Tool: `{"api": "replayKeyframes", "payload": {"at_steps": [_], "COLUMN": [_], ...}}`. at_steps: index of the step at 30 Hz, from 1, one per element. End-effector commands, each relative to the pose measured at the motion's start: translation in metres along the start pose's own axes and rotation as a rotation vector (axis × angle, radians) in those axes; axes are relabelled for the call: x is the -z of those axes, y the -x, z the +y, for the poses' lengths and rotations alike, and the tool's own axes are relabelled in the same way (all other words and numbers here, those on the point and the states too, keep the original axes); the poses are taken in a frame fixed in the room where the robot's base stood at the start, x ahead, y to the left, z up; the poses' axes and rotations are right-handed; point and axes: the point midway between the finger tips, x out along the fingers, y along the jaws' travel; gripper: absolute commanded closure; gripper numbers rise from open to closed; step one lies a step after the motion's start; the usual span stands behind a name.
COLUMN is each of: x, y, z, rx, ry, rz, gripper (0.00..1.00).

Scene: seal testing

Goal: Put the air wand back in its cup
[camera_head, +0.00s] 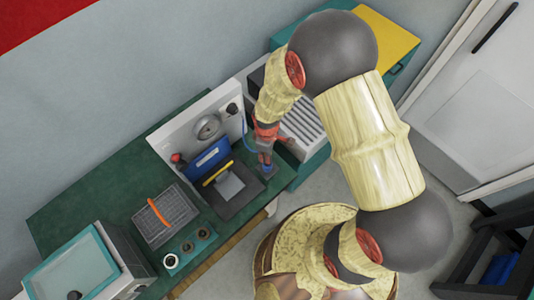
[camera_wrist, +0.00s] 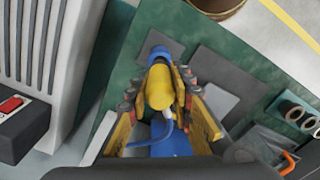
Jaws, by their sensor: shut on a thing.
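My gripper (camera_head: 266,146) hangs over the right part of the green bench, beside the test station. In the wrist view its fingers (camera_wrist: 161,92) are shut on the yellow air wand (camera_wrist: 160,84), one on each side of its body. A blue hose (camera_wrist: 150,141) curls from the wand toward the camera. A blue round piece (camera_wrist: 161,54) shows at the wand's far end, and also below my gripper in the head view (camera_head: 268,172). I cannot tell whether it is the cup or part of the wand, nor whether the wand touches anything.
The test station (camera_head: 208,127) with a gauge stands left of my gripper. A dark plate (camera_head: 240,204) lies before it. A block with several round holes (camera_head: 187,247) and a grey rack (camera_head: 166,214) with an orange piece are farther left. A ribbed light unit (camera_head: 303,122) stands right.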

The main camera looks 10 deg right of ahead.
Motion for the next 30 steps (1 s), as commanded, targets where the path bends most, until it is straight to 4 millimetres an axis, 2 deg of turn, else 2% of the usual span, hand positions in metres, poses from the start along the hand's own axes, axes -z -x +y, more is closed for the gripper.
{"api": "replayKeyframes", "payload": {"at_steps": [29, 30], "x": [0.000, 0.000], "y": [-0.011, -0.011], "z": [0.000, 0.000], "rx": [0.000, 0.000], "ry": [0.000, 0.000], "rz": [0.000, 0.000], "gripper": [1.00, 0.76]}}
